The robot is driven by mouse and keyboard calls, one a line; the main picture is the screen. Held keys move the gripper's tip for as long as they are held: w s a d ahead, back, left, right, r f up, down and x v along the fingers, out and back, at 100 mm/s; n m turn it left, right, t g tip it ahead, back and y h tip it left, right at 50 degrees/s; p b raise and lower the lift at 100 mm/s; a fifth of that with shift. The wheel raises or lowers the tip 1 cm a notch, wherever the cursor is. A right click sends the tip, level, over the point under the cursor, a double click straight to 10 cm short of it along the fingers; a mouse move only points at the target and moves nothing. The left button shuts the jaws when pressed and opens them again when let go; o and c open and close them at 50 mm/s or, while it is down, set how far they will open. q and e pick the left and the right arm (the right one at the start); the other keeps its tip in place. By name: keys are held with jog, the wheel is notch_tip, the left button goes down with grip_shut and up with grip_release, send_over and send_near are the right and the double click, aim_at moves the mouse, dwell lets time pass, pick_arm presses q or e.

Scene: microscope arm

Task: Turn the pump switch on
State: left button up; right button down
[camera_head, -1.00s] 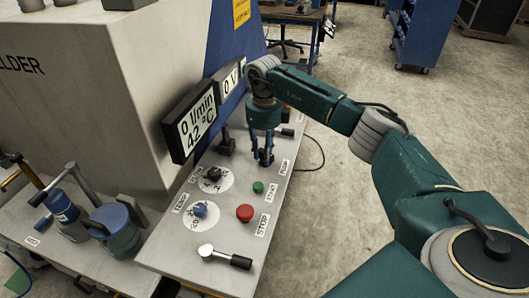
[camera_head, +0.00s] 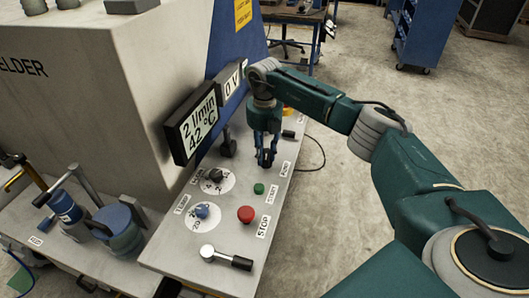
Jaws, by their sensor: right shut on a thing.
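My right gripper (camera_head: 265,160) points down at the control panel (camera_head: 228,232), beside the label that seems to read PUMP (camera_head: 285,168). Its fingers are shut on the pump switch, which they mostly hide. The display (camera_head: 197,124) behind the panel reads 2 l/min and 42 °C. My left gripper is out of view.
A green button (camera_head: 259,188) and a red stop button (camera_head: 245,214) sit in front of the gripper. A black knob (camera_head: 216,175), a blue knob (camera_head: 201,211) and a black-handled lever (camera_head: 228,257) are nearby. A second display (camera_head: 231,79) reads 0 V.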

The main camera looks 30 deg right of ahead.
jog(key=shift+w+r+m, duration=0.1)
jog(key=shift+r+m, duration=0.05)
jog(key=shift+m, duration=1.05)
jog(key=shift+d, duration=0.1)
jog(key=c, duration=1.4)
grip_release()
notch_tip(320, 180, up, 12)
jog(key=shift+f, duration=0.1)
